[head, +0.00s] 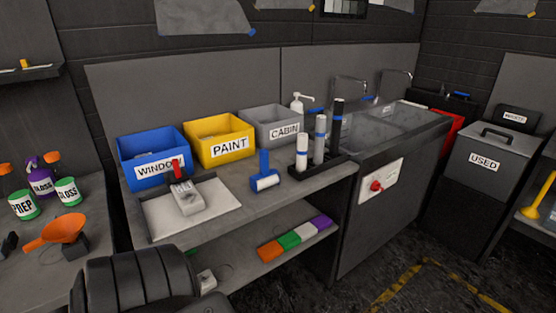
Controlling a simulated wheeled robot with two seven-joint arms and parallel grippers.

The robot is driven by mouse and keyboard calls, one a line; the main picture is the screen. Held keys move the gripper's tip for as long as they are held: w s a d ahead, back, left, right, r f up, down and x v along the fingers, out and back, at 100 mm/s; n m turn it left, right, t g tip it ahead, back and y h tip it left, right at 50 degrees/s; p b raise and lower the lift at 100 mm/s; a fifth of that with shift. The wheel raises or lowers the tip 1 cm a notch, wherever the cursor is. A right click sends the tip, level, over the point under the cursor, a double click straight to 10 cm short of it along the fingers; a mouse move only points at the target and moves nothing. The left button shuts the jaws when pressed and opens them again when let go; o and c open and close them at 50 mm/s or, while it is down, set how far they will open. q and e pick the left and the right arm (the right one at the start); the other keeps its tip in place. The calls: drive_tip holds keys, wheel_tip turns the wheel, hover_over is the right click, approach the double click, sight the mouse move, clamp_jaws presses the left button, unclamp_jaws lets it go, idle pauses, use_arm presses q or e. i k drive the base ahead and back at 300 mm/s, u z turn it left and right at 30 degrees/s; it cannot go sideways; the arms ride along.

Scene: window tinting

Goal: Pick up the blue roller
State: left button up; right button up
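The blue roller (264,162) stands on the grey workbench (228,222), with its blue handle pointing up and its white roll low at the front. It is upright, in front of the grey CABIN bin and left of a black holder with upright rolls. Nothing touches it that I can see. Neither of my grippers shows in the head view. A black ribbed part (135,281) at the bottom left looks like part of my own arm.
Blue WINDOW (140,147), yellow PAINT (215,128) and grey CABIN (268,117) bins line the bench's back. A white tray (160,220) with a red-handled tool lies left of the roller. The black roll holder (318,175) stands close right. A sink is further right.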

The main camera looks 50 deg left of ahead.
sight(266, 178)
drive_tip(key=u, duration=0.45)
drive_tip(key=i, duration=0.95)
drive_tip(key=u, duration=0.65)
